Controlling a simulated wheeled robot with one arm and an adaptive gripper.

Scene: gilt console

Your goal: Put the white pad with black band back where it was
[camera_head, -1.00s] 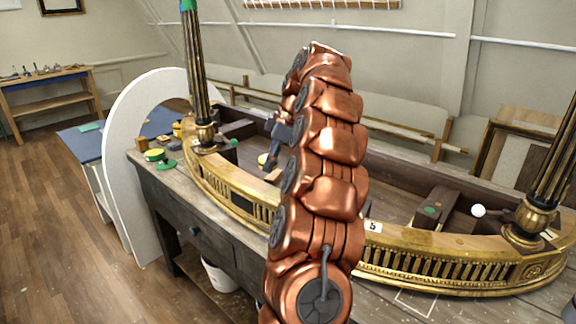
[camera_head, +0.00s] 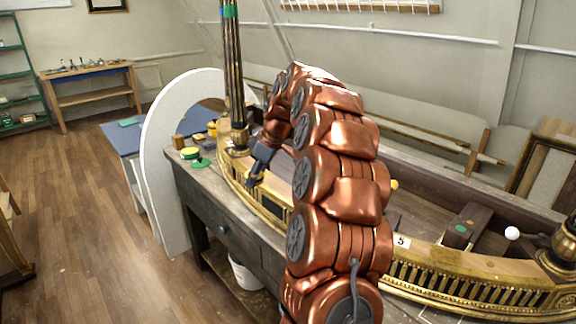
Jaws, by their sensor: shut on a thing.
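My gripper (camera_head: 253,178) is at the front left curve of the gilt console rim (camera_head: 400,247), just below and right of the black and gold column (camera_head: 236,85). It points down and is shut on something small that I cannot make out. I cannot pick out the white pad with black band for certain; the jaws are small and dark here. My copper arm hides the middle of the console.
A green and yellow tin (camera_head: 189,153) stands on the workbench left of the column. A white round head (camera_head: 512,232) and a dark wooden block (camera_head: 466,226) are inside the frame at right. A white arched panel (camera_head: 157,190) stands at the bench's left end.

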